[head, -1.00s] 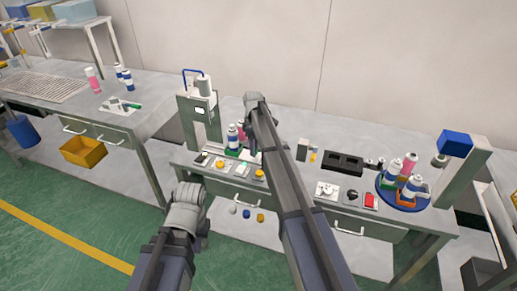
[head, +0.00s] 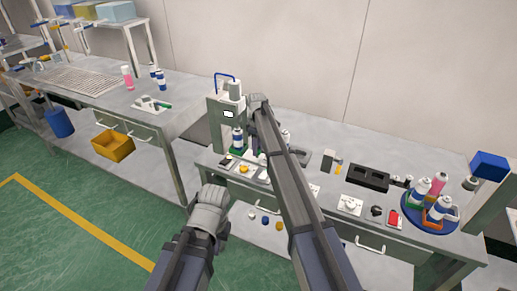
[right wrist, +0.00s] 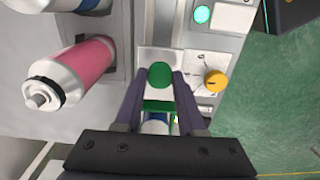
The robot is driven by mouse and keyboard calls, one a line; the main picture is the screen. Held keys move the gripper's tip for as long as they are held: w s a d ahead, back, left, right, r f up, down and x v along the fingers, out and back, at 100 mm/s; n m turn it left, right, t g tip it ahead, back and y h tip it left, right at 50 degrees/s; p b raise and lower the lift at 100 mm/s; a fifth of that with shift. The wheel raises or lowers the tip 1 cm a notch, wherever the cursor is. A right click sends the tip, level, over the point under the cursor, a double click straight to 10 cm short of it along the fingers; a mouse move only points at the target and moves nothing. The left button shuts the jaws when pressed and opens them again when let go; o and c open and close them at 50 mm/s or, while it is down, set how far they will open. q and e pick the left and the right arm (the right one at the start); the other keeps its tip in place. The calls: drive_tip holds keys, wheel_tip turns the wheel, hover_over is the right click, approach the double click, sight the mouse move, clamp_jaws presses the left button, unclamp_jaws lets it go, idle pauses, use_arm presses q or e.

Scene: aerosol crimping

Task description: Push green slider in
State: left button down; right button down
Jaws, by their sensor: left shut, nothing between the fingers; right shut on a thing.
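The green slider (head: 237,150) is at the foot of the grey crimping machine (head: 228,120), with a blue and white can (head: 238,138) standing over it. In the right wrist view, my right gripper (right wrist: 159,80) is shut on the slider's round green knob (right wrist: 160,73). A green bar and part of a white and blue can show between the fingers, below the knob. In the head view my right arm hides the right fingertips and part of the slider. My left gripper (head: 212,199) is shut and empty in front of the bench, apart from everything.
A yellow knob (right wrist: 215,81) and a lit green button (right wrist: 202,14) are near the right fingers. A pink can (right wrist: 84,70) is to their left in that view. A black block (head: 367,177) and a blue turntable (head: 428,224) with several cans stand further right.

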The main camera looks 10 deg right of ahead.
drive_tip(key=c, duration=0.5)
unclamp_jaws()
drive_tip(key=shift+w+a, duration=0.15)
drive_tip(key=shift+a, duration=0.1)
wheel_tip(320, 180, up, 8)
drive_tip(key=p, duration=0.8)
drive_tip(key=shift+f, duration=0.1)
drive_tip(key=s+a+m, duration=0.3)
drive_tip(key=s, duration=1.9)
drive_tip(key=s+a+m+h, duration=0.1)
drive_tip(key=s+a+m, duration=0.2)
drive_tip(key=s, duration=1.9)
drive_tip(key=shift+m, duration=0.7)
